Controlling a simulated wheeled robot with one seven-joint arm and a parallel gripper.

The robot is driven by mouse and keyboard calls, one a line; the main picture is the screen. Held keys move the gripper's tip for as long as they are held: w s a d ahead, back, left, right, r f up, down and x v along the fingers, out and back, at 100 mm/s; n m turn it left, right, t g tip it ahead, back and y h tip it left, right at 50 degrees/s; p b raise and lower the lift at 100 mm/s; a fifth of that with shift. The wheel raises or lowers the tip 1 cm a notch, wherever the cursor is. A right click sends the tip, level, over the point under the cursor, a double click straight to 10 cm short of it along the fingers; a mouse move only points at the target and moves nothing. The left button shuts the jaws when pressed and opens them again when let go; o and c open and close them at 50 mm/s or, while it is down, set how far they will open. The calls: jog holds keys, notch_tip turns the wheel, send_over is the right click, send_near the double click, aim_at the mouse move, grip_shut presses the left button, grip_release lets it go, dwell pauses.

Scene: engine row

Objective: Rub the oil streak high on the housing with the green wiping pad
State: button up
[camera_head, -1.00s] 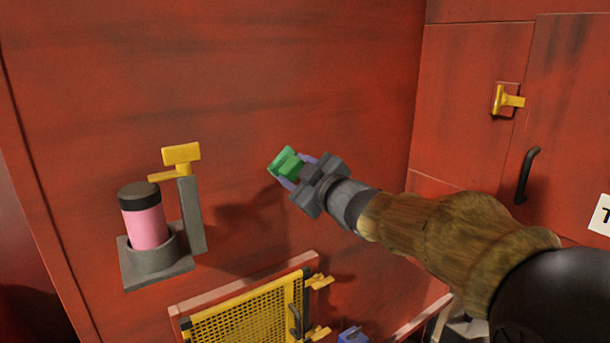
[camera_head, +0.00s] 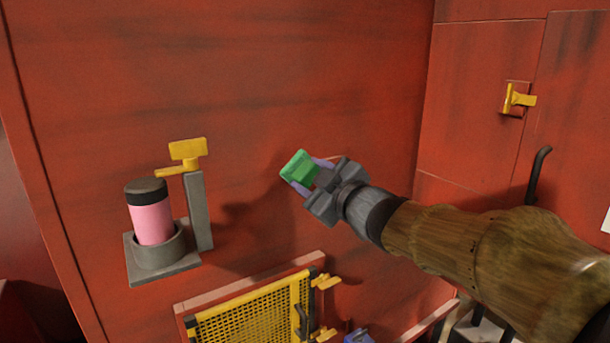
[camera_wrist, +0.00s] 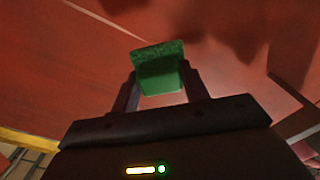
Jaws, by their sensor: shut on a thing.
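My gripper (camera_head: 309,176) is shut on the green wiping pad (camera_head: 298,167), which sticks out ahead of its purple-grey fingers. The wrist view also shows the pad (camera_wrist: 160,68) between the two fingers. The red housing (camera_head: 250,80) fills the wall behind the pad. Dark smears show on the housing, but I cannot tell which one is the oil streak. A shadow of the gripper lies on the wall to its left. I cannot tell whether the pad touches the wall.
At left, a pink cylinder with a dark cap (camera_head: 151,218) stands in a grey bracket, beside a yellow lever (camera_head: 187,152). A yellow mesh guard (camera_head: 255,317) is below. At right are a yellow latch (camera_head: 518,100) and a black handle (camera_head: 539,174). The upper wall is clear.

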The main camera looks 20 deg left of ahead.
jog(key=shift+v, duration=1.15)
jog(key=shift+d, duration=0.1)
jog(key=shift+v, duration=1.45)
